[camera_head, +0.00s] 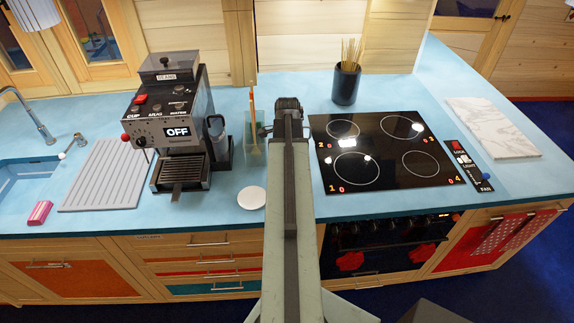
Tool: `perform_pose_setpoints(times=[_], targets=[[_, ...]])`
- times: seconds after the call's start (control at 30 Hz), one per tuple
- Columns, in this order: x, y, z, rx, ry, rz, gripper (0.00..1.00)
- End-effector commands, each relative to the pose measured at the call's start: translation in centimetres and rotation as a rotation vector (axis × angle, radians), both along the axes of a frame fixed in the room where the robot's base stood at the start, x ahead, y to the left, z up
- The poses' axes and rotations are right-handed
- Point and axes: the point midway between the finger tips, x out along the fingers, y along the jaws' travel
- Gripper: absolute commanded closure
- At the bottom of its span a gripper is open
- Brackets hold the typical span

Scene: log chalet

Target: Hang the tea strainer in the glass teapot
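My arm reaches forward over the blue counter, and my gripper (287,104) is a small dark shape at its far end, between the coffee machine and the hob. The arm hides its fingers, so I cannot see whether it is open or holds anything. I cannot make out a glass teapot or a tea strainer. A translucent greenish container (253,140) stands just left of the gripper, with a tall wooden stick (252,105) upright at it. The arm covers part of the counter beside it.
A coffee machine (174,128) reading OFF stands left, near a grey drainboard (106,177), pink sponge (40,213) and sink (22,190). A black hob (382,151), dark stick holder (345,86) and marble board (492,127) are right. A white disc (251,198) lies near the front edge.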

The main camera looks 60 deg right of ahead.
Motion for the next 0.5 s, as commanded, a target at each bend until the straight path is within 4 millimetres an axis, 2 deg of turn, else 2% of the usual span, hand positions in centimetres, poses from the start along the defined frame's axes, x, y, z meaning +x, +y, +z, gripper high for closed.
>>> perform_pose_setpoints(times=[0.1, 0.43, 0.47, 0.5], targets=[[0.05, 0.06, -0.70, 0.000, 0.000, 0.001, 0.92], [0.04, 0.07, -0.70, 0.000, 0.000, 0.001, 0.92], [0.04, 0.06, -0.70, 0.000, 0.000, 0.001, 0.22], [0.04, 0.06, -0.70, 0.000, 0.000, 0.001, 0.11]])
